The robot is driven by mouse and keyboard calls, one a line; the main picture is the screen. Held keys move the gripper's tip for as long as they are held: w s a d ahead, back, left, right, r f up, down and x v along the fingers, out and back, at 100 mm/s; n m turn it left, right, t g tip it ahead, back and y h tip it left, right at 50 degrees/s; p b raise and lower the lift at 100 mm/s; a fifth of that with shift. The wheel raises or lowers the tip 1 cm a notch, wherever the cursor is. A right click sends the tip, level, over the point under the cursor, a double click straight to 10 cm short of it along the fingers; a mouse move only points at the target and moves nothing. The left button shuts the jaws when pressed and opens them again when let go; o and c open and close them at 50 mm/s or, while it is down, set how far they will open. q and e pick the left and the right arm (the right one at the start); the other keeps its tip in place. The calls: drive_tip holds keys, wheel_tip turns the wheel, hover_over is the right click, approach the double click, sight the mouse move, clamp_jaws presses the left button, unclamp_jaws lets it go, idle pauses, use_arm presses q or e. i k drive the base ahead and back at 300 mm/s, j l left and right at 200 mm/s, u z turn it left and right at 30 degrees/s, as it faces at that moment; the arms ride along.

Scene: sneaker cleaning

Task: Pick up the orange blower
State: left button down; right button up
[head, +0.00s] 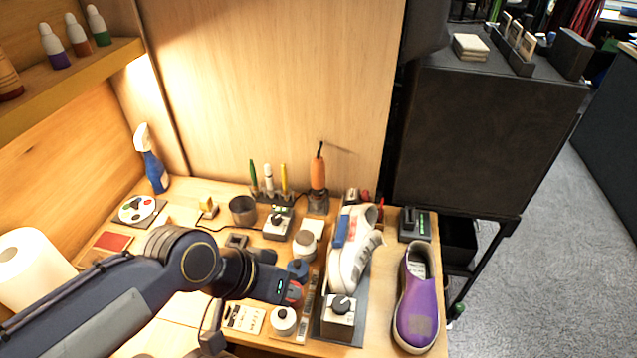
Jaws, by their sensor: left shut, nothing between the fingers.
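The orange blower (318,174) stands upright in a small dark holder (317,203) at the back of the workbench, with a dark cord or tip at its top. My left arm comes in from the left, and my left gripper (212,338) is low in the picture over the front of the bench. It is shut and empty, well in front and to the left of the blower, not touching it. Its fingertips show only partly. My right gripper is not in view.
A white sneaker (351,250) and a purple sneaker (416,305) lie at the right. Pens, jars and a soldering-type control box (278,224) crowd the bench. A spray bottle (151,160) and paper roll (35,268) stand left. A wooden panel rises behind the blower.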

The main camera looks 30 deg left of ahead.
sight(317, 165)
drive_tip(key=l+u, duration=0.1)
drive_tip(key=l, duration=0.4)
drive_tip(key=i+l+u, duration=0.2)
drive_tip(key=l, duration=0.15)
drive_tip(key=i+l+u, duration=0.15)
drive_tip(key=l, duration=0.2)
drive_tip(key=l+u, duration=0.2)
drive_tip(key=l, duration=0.15)
drive_tip(key=i+l+u, duration=0.2)
drive_tip(key=l, duration=0.2)
drive_tip(key=i+l+u, duration=0.55)
drive_tip(key=l, duration=0.25)
drive_tip(key=i+l+u, duration=0.1)
drive_tip(key=i, duration=0.25)
drive_tip(key=l, duration=0.1)
